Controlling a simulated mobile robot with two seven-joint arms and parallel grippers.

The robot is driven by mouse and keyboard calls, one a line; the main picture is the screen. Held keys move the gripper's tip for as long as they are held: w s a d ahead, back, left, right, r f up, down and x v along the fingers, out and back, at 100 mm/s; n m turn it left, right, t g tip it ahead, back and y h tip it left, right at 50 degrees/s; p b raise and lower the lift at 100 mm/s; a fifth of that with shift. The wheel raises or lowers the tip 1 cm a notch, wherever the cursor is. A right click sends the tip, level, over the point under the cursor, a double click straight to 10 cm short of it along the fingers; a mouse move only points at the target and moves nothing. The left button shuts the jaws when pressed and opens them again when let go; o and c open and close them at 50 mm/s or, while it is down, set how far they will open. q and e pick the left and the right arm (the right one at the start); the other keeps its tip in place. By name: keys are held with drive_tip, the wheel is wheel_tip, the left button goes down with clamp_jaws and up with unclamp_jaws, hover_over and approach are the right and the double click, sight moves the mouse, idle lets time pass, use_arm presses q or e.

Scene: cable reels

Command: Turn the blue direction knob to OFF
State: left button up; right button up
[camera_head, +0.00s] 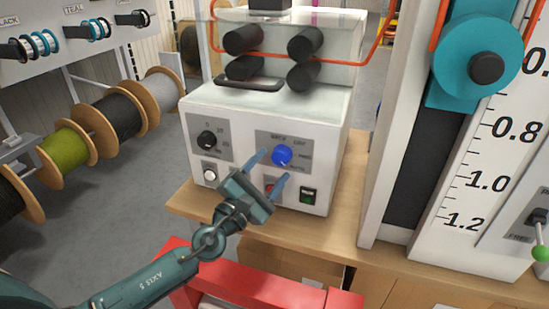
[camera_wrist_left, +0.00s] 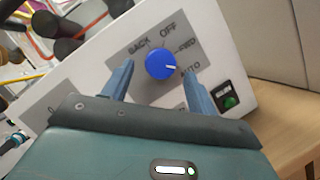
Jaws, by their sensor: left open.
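The blue direction knob (camera_head: 282,156) sits on a grey plate on the front of a white machine (camera_head: 300,112). It also shows in the left wrist view (camera_wrist_left: 160,63), with the labels BACK, OFF, FWD and AUTO around it. Its white mark points right, towards AUTO. My left gripper (camera_head: 270,168) is open in front of the panel. Its two blue fingers lie to the left and lower right of the knob in the head view. They look apart from the knob, but the exact gap is hard to tell. My right gripper is not in view.
A black knob (camera_head: 207,139) is on the panel's left, with a white button (camera_head: 210,175) below it. A green-lit switch (camera_head: 308,196) is at the lower right. Black rollers (camera_head: 243,40) stand above. A red frame (camera_head: 270,286) lies below my left wrist.

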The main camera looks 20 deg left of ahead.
use_arm(q)
drive_tip(key=shift+x, duration=1.15)
drive_tip(key=shift+c, duration=0.6)
drive_tip(key=c, duration=0.9)
drive_tip(key=shift+o, duration=0.2)
drive_tip(key=shift+f, duration=0.1)
